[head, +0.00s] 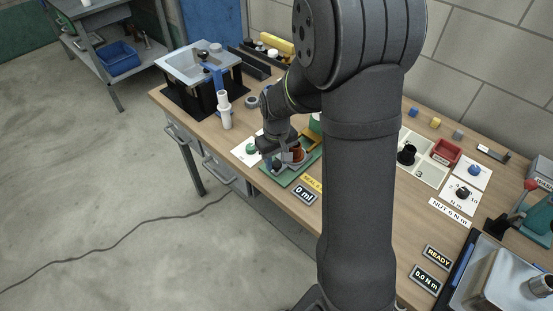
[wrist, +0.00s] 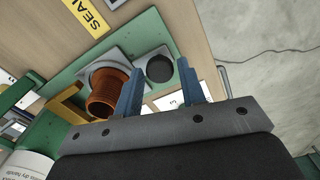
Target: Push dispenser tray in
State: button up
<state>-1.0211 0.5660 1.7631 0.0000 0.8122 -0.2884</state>
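A green dispenser base (head: 285,178) lies on the bench and also shows in the wrist view (wrist: 66,100). The cup shows small in the head view (head: 298,155). My gripper (head: 285,162) is low over the base. In the wrist view its two blue fingers (wrist: 159,72) are apart with nothing clearly held between them. The left finger overlaps the cup's edge; I cannot tell whether it touches.
A yellow bracket (wrist: 66,103) stands beside the cup. A 0 ml display (head: 305,194) sits at the bench's front edge. A white pipe piece (head: 225,110) and a sink (head: 205,63) are to the left. My arm hides the bench's middle.

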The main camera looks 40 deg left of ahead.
grip_shut()
jog(key=shift+w, duration=2.4)
jog(key=shift+o, duration=2)
grip_release()
notch_tip(320, 180, up, 18)
jog(key=shift+f, duration=0.25)
jog(key=shift+f, duration=0.1)
notch_tip(320, 180, down, 18)
jog(key=shift+s+r, duration=0.15)
jog(key=shift+r, duration=0.1)
jog(key=shift+s+r, duration=0.1)
jog(key=shift+s, duration=0.45)
